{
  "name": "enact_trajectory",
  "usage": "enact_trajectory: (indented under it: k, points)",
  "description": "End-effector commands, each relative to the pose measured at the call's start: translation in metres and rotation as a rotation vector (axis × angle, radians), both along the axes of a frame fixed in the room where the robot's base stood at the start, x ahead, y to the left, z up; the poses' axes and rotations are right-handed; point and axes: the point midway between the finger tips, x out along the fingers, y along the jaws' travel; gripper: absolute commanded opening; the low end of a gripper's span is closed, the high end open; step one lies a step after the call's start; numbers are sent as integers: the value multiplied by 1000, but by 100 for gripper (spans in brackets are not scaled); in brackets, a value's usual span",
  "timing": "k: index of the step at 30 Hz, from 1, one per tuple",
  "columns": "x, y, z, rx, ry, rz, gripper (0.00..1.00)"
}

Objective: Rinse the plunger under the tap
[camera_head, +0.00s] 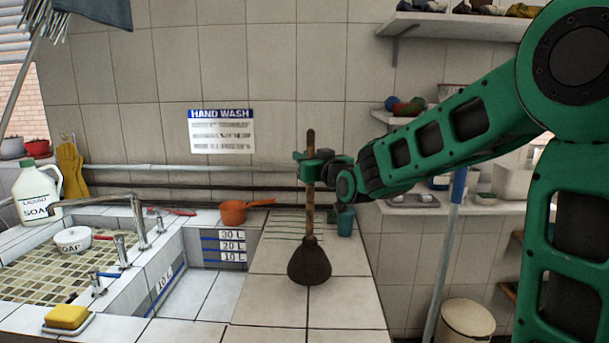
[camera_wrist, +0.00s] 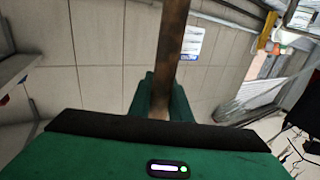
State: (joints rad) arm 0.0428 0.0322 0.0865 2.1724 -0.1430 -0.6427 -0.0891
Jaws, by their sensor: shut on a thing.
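The plunger (camera_head: 309,262) has a dark rubber cup and a brown wooden handle. It is upright over the tiled counter right of the sink; I cannot tell whether the cup touches the tiles. My gripper (camera_head: 311,168) is shut on the upper part of the handle, which also shows in the wrist view (camera_wrist: 170,50). The tap (camera_head: 138,213) is a metal spout at the sink, to the left of the plunger, with a red-marked lever (camera_head: 172,211) and a blue-marked lever (camera_head: 98,280) nearby. No water is seen running.
The deep basin (camera_head: 225,247) with litre marks lies between tap and plunger. An orange pan (camera_head: 243,210) stands behind it. A teal cup (camera_head: 346,221) is close right of the plunger. A yellow sponge (camera_head: 67,317), soap bowl (camera_head: 73,239) and soap jug (camera_head: 37,192) are at left.

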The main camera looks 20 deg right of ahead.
Motion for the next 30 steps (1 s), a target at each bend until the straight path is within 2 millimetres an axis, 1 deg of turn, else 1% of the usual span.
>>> enact_trajectory:
  k: [2, 7, 10, 21, 22, 24, 30]
  points:
    - [1, -1, -5, 0, 0, 1, 0]
    - [1, 0, -29, 1, 2, 1, 0]
    - [0, 0, -38, 1, 0, 1, 0]
    - [0, 0, -41, 0, -1, 0, 0]
    - [0, 0, -42, 0, 0, 0, 22]
    - [0, -1, -42, 0, 0, 0, 36]
    - [0, -1, -42, 0, 0, 0, 36]
